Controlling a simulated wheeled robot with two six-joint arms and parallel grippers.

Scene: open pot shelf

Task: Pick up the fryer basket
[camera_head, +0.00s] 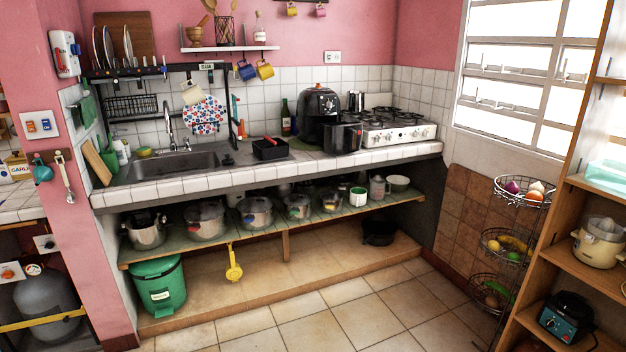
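A black air fryer (319,103) stands on the tiled counter, left of the stove. A dark, deep, box-like container (342,138) sits at the counter's front edge, just in front and to the right of the fryer; it looks like the fryer basket. Its handle cannot be made out clearly, and I cannot tell whether it touches the fryer. Neither of my grippers is in view.
A black square pan (270,149) with a red handle lies left of the container. The white stove (398,132) is close on its right. Several pots stand on the open shelf (270,237) below the counter. The tiled floor (335,318) in front is clear.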

